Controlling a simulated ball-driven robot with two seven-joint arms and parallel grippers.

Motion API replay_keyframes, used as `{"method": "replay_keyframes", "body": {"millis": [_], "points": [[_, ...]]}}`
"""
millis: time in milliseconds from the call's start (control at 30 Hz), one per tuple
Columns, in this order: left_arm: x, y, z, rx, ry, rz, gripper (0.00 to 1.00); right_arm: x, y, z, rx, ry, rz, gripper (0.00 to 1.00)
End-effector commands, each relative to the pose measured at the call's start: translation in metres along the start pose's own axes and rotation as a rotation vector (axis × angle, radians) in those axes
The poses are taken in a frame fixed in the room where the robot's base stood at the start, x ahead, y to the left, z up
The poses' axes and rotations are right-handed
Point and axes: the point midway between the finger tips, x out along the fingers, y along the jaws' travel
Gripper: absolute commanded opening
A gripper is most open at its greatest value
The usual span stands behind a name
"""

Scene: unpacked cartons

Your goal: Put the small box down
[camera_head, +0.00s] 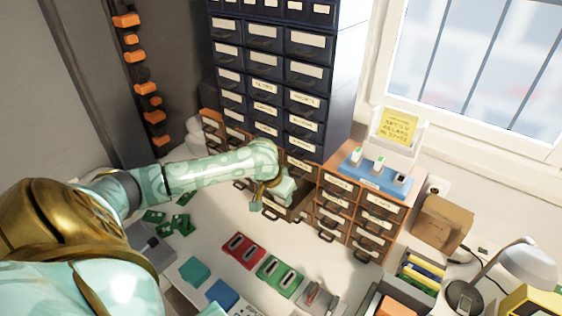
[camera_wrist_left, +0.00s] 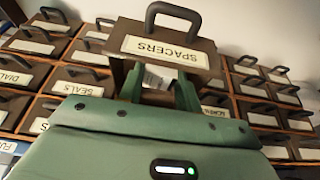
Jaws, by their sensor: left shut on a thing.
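My left gripper (camera_head: 283,192) is low at the front of the wooden drawer cabinet, over a pulled-out drawer (camera_head: 288,211). In the left wrist view its two dark green fingers (camera_wrist_left: 160,90) are shut on a small pale box (camera_wrist_left: 157,77); only a light patch of it shows between them. The drawer labelled SPACERS (camera_wrist_left: 165,50) is right by the fingertips. Whether the box touches the drawer's floor is hidden. My right gripper is not in view.
Closed labelled drawers (camera_head: 334,202) lie beside the open one. A blue tray (camera_head: 372,178) stands on the cabinet top. A cardboard carton (camera_head: 441,222) and lamp (camera_head: 527,262) are to the right. Red (camera_head: 243,251) and green (camera_head: 279,276) trays lie on the bench in front.

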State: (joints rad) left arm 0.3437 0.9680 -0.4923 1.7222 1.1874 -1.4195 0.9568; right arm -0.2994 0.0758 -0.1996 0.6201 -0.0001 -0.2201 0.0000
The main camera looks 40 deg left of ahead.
Motion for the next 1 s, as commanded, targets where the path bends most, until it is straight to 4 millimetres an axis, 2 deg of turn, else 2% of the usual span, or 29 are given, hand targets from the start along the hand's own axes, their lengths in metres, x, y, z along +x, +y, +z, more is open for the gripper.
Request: {"method": "replay_keyframes", "body": {"millis": [33, 333, 367, 433, 767, 867, 1000], "points": [[0.006, 0.000, 0.002, -0.001, -0.001, 0.000, 0.11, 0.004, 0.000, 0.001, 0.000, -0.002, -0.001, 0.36], [0.004, 0.000, 0.002, -0.001, 0.001, 0.000, 0.11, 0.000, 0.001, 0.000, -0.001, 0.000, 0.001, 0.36], [0.005, 0.000, 0.002, -0.001, 0.001, 0.000, 0.36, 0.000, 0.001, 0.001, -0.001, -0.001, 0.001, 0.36], [0.005, 0.000, 0.002, -0.001, 0.002, 0.000, 0.56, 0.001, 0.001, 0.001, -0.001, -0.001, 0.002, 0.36], [0.003, 0.000, 0.001, 0.001, 0.002, -0.001, 0.56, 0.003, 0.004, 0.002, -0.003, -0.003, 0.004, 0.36], [-0.012, -0.001, -0.001, 0.002, 0.004, -0.002, 0.56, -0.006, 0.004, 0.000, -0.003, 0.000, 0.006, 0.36], [-0.045, -0.001, -0.002, 0.002, 0.006, -0.003, 0.56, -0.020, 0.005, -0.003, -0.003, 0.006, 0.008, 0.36]]}}
